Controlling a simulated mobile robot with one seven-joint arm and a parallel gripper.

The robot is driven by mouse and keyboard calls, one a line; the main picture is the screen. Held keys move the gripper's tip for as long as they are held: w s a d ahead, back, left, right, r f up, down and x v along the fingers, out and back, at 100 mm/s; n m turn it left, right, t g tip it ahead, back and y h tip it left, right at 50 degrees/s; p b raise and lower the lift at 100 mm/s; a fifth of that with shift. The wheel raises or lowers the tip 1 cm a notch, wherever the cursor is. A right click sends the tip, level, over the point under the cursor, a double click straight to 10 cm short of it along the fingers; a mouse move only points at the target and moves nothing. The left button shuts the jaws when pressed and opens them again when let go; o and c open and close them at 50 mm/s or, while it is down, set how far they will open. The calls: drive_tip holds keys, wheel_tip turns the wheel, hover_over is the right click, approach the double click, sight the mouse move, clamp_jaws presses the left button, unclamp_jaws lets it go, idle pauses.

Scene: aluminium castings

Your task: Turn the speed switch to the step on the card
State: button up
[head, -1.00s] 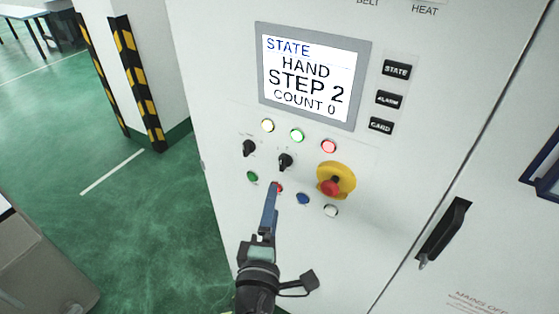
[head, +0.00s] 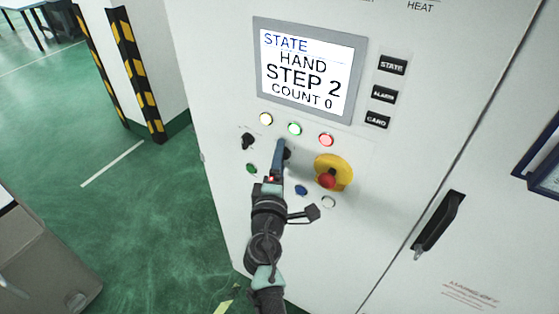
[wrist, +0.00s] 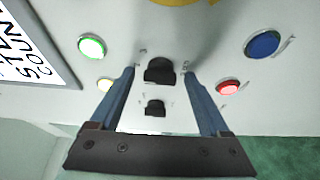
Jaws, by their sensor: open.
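The panel has two black rotary switches. The left switch (head: 248,141) is clear in the head view. The right switch (head: 287,154) is partly hidden behind my gripper (head: 281,146). In the wrist view the right switch (wrist: 159,71) sits between my open fingertips, with gaps on both sides. The left switch (wrist: 155,108) shows lower, between the fingers. Their labels are too small to read. The screen (head: 306,72) reads STATE, HAND, STEP 2, COUNT 0. The card's step is not shown; a black CARD key (head: 377,120) is beside the screen.
Yellow, green and red lamps (head: 326,140) are lit above the switches. The red emergency stop (head: 328,180) on its yellow base is close right of my gripper. Green, blue (head: 301,190) and white buttons are below. A black door handle (head: 438,226) stands out at right.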

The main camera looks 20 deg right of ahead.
clamp_jaws()
idle(0.3)
drive_tip(key=shift+f+b, duration=0.25)
drive_tip(key=shift+b, duration=0.55)
drive_tip(key=m+h+b, duration=0.1)
drive_tip(key=m+b, duration=0.2)
drive_tip(key=b, duration=0.4)
drive_tip(key=m+t+h+b, duration=0.1)
drive_tip(key=m+b, duration=0.2)
drive_tip(key=b, duration=0.5)
drive_tip(key=m+h+b, duration=0.1)
drive_tip(key=m+b, duration=0.2)
drive_tip(key=b, duration=0.5)
drive_tip(key=shift+f, duration=0.25)
drive_tip(key=shift+a+m+b, duration=0.1)
drive_tip(key=shift+m+b, duration=0.2)
drive_tip(key=shift+b, duration=0.05)
drive_tip(key=shift+r+m+h+b, duration=0.25)
drive_tip(key=shift+m+h+b, duration=0.05)
drive_tip(key=shift+b, duration=0.15)
